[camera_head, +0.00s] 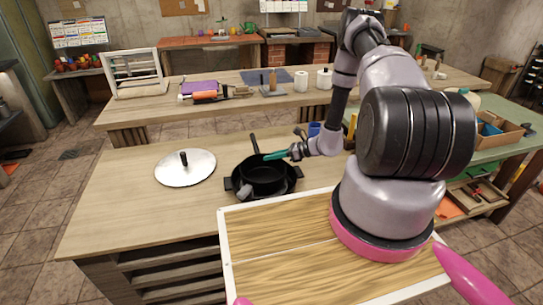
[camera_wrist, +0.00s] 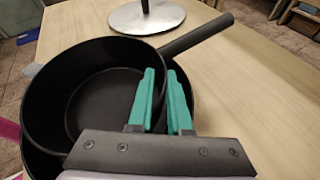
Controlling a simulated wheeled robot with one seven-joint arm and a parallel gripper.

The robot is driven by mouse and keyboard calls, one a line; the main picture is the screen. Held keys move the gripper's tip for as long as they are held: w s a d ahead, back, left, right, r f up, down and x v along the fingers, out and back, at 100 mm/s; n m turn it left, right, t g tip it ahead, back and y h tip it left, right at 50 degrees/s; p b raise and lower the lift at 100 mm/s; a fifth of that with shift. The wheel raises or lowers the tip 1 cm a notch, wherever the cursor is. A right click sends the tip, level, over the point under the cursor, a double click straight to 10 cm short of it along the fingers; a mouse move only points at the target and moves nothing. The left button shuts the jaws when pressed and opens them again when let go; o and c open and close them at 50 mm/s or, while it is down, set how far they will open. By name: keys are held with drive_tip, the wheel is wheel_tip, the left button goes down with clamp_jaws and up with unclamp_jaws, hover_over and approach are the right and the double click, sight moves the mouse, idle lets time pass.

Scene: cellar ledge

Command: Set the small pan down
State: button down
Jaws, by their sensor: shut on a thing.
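The small black pan (camera_head: 262,173) has a long handle (camera_head: 254,143) pointing away from me. It is over or inside a wider black pan (camera_head: 245,197) with two side handles on the wooden counter. I cannot tell whether the small pan touches the wider one. My gripper (camera_head: 272,155), with teal fingers, is shut on the small pan's rim from the right. In the wrist view the fingers (camera_wrist: 162,85) straddle the wall of the small pan (camera_wrist: 95,95), near its handle (camera_wrist: 197,36). Part of the wider pan (camera_wrist: 40,163) shows beneath.
A round metal lid (camera_head: 190,176) with a black knob lies on the counter to the left. The counter (camera_head: 120,215) has free room at the left and front. A blue cup (camera_head: 314,129) stands behind my arm. Another table (camera_head: 200,108) with rolls and tools stands farther back.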

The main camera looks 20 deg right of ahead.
drive_tip(key=shift+f, duration=0.55)
drive_tip(key=c, duration=0.8)
unclamp_jaws()
drive_tip(key=shift+o, duration=0.2)
drive_tip(key=v, duration=1)
drive_tip(key=shift+s+d+r, duration=0.15)
drive_tip(key=shift+d+r, duration=0.05)
drive_tip(key=shift+d, duration=0.1)
drive_tip(key=s+a+r+n+g+h, duration=0.25)
drive_tip(key=r+n, duration=0.35)
drive_tip(key=r, duration=0.9)
drive_tip(key=s+a+r+n+g+h, duration=0.1)
drive_tip(key=a+r+n+g, duration=0.4)
drive_tip(key=r, duration=1.1)
drive_tip(key=s+d+r+n+t+h, duration=0.1)
drive_tip(key=s+r+n+t+h, duration=0.5)
drive_tip(key=s+r, duration=1.3)
drive_tip(key=n+t, duration=0.2)
drive_tip(key=n, duration=0.1)
drive_tip(key=shift+s+d+r+n+h, duration=0.15)
drive_tip(key=shift+s+r+n+h, duration=0.2)
drive_tip(key=shift+r+n, duration=0.05)
